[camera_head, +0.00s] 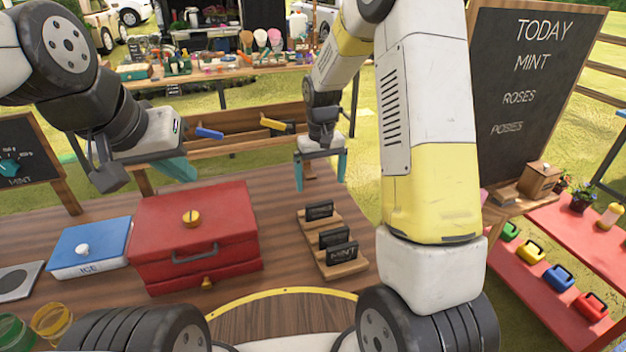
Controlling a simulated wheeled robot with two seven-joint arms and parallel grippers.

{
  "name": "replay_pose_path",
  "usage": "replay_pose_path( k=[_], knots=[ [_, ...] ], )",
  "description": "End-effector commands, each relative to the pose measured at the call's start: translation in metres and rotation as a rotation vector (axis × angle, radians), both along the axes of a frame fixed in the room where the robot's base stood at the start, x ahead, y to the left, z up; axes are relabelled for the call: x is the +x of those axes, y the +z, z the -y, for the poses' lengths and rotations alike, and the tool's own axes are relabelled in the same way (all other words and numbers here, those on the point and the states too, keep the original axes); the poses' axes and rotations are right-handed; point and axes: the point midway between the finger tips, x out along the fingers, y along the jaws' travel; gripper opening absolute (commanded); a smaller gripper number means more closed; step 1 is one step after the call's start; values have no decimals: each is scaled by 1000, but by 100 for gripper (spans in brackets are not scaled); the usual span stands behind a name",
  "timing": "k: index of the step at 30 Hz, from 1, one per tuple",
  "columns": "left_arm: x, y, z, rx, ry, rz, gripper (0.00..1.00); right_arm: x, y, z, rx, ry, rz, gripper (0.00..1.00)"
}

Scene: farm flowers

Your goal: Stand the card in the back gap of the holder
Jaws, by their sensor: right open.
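A wooden stepped holder (349,268) stands on the table right of centre. Three small dark cards stand along it: a back card (319,210), a middle card (333,236) and a front card (342,254) that reads MINT. The back card stands upright at the holder's far end; how deep it sits in its gap is too small to tell. My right gripper (320,185) is open above and behind the back card, fingers pointing down, with no card between them. My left gripper (184,172) hangs at the left behind the red box, its fingers seen too edge-on to judge.
A red box (228,222) with a handle stands left of the holder, and a blue ICE box (92,247) is further left. Chalkboards stand at the right (530,85) and left edges. A wooden trough (230,128) lies behind the table. Bare tabletop surrounds the holder.

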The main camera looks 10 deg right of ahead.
Motion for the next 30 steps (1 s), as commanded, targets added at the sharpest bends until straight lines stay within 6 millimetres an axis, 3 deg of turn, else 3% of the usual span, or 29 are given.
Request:
replay_pose_path(
  k=[3, 10, 14, 17, 21, 25, 30],
  knots=[
    [0, 0, 0, 0, 0, 0, 0, 1, 23, 0, 1, 0, 3, 97],
    [0, 0, 0, 0, 0, 0, 0, -1, 47, 0, 3, 0, 4, 97],
    [0, 0, 0, 0, 0, 0, 0, -13, 73, 4, 24, -14, 40, 97],
    [0, 0, 0, 0, 0, 0, 0, -36, 108, 9, 57, -32, 99, 97],
    [0, 0, 0, 0, 0, 0, 0, -82, 156, 17, 110, -62, 200, 97],
    [0, 0, 0, 0, 0, 0, 0, -129, 187, 23, 153, -85, 295, 97],
    [0, 0, 0, 0, 0, 0, 0, -189, 209, 27, 199, -112, 414, 97]
  ],
)
